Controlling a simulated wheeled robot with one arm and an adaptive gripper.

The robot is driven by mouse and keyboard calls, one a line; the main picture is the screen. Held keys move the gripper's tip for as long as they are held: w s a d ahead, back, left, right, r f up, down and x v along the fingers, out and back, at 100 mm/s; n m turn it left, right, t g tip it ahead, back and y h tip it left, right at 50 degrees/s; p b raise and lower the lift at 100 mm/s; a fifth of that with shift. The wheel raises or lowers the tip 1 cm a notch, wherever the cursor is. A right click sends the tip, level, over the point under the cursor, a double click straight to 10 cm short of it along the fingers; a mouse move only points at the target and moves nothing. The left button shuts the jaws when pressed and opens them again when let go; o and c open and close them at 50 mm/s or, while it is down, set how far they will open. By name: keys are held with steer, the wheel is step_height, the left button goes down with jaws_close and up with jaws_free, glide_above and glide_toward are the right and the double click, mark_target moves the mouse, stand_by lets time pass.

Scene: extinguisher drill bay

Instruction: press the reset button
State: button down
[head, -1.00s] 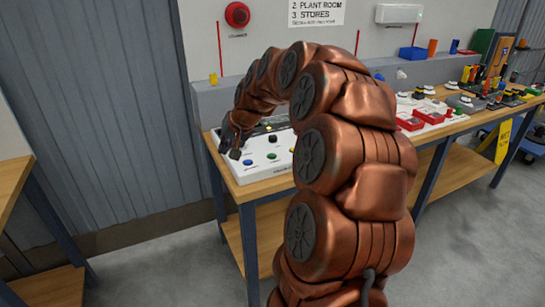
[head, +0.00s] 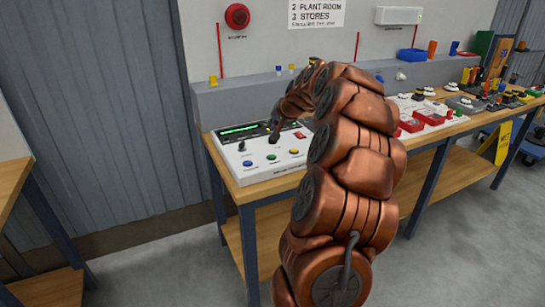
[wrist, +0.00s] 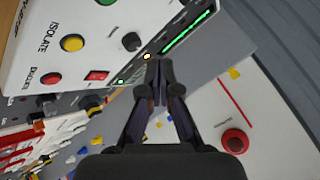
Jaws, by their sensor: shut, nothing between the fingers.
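The white control panel (head: 225,165) lies on the bench. Its front row has a blue button (head: 248,163), a green button (head: 271,157) and a yellow button (head: 294,152). The wrist view shows the yellow button (wrist: 71,43) beside the word ISOLATE and a red button (wrist: 51,80) beside a blurred label. I cannot read a reset label on any button. My gripper (wrist: 159,80) is shut and empty. In the head view my gripper (head: 274,136) is over the rear part of the panel, behind the green button. I cannot tell if it touches the panel.
The panel has a lit green display (head: 238,128), a black knob (head: 241,146) and a red rectangle (wrist: 97,75). A grey ledge (head: 225,100) and wall stand behind it. A red round alarm (head: 237,15) is on the wall. Red trays (head: 411,124) and other gear crowd the bench rightward.

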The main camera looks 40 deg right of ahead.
mark_target(273, 156)
steer(key=shift+f+b, duration=1.85)
steer(key=shift+f, duration=2.55)
steer(key=shift+f+b, duration=0.35)
steer(key=shift+f, duration=0.05)
steer(key=shift+f+b, duration=0.3)
steer(key=shift+f, duration=0.15)
steer(key=shift+r, duration=0.15)
steer(key=shift+r+p, duration=0.3)
steer(key=shift+r, duration=0.45)
steer(key=shift+r, duration=0.1)
steer(key=shift+r+p, duration=0.8)
steer(key=shift+r, duration=1.6)
